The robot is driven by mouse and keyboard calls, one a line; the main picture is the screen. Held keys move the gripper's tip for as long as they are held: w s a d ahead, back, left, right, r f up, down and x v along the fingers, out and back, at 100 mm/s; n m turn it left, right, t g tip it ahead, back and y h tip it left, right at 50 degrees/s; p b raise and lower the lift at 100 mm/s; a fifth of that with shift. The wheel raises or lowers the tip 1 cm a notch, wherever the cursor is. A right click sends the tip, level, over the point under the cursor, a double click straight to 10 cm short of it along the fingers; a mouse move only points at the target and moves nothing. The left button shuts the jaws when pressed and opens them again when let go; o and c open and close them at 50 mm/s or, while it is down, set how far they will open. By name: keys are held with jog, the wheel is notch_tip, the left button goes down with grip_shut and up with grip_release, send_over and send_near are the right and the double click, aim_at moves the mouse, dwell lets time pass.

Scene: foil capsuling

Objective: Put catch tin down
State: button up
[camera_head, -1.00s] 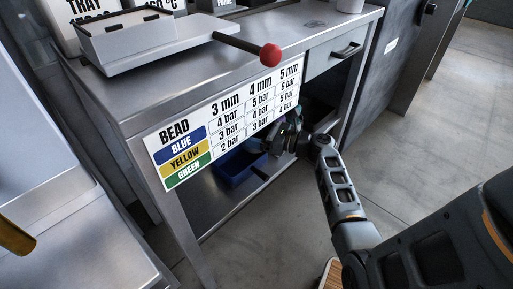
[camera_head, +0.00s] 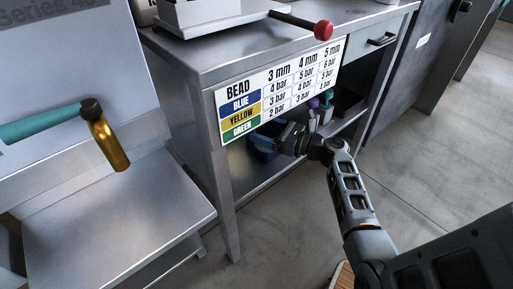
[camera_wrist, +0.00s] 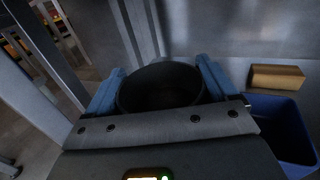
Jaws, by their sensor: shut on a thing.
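The catch tin, a dark round open-topped vessel (camera_wrist: 160,90), sits between the blue fingers of my gripper in the wrist view. My gripper (camera_head: 283,136) is shut on it, one finger on each side. In the head view my gripper is under the bench top, just below the bead chart and in front of a blue bin (camera_head: 262,151). The tin cannot be made out clearly there. Its underside is hidden in the wrist view, so I cannot tell whether it touches the shelf.
The blue bin also shows right of my gripper in the wrist view (camera_wrist: 287,128), with a tan block (camera_wrist: 277,77) beyond it. The bench's lower shelf (camera_head: 247,184) and front leg (camera_head: 228,215) are close.

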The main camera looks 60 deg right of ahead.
jog(key=w+a+f+b, duration=0.1)
jog(key=w+a+f, duration=0.1)
jog(key=w+a+f+b, duration=0.1)
jog(key=w+a+f, duration=0.1)
jog(key=a, duration=0.1)
jog(key=w+a+f+b, duration=0.1)
jog(key=w+a+f, duration=0.1)
jog(key=shift+a, duration=0.15)
jog(key=shift+f+b, duration=1.25)
jog(key=shift+f, duration=0.65)
jog(key=shift+f, duration=0.2)
jog(key=o, duration=0.9)
jog(key=shift+c, duration=0.2)
jog(key=shift+r, duration=0.15)
jog(key=shift+s+r, duration=0.1)
jog(key=shift+s, duration=0.05)
jog(key=s+p, duration=0.1)
jog(key=s, duration=0.3)
jog(key=s+d+p, duration=0.1)
jog(key=s, duration=0.2)
jog(key=s+p, duration=0.1)
jog(key=s, duration=0.3)
jog(key=shift+s+d+p, duration=0.15)
jog(key=shift+s+p, duration=0.15)
jog(key=shift+s, duration=0.05)
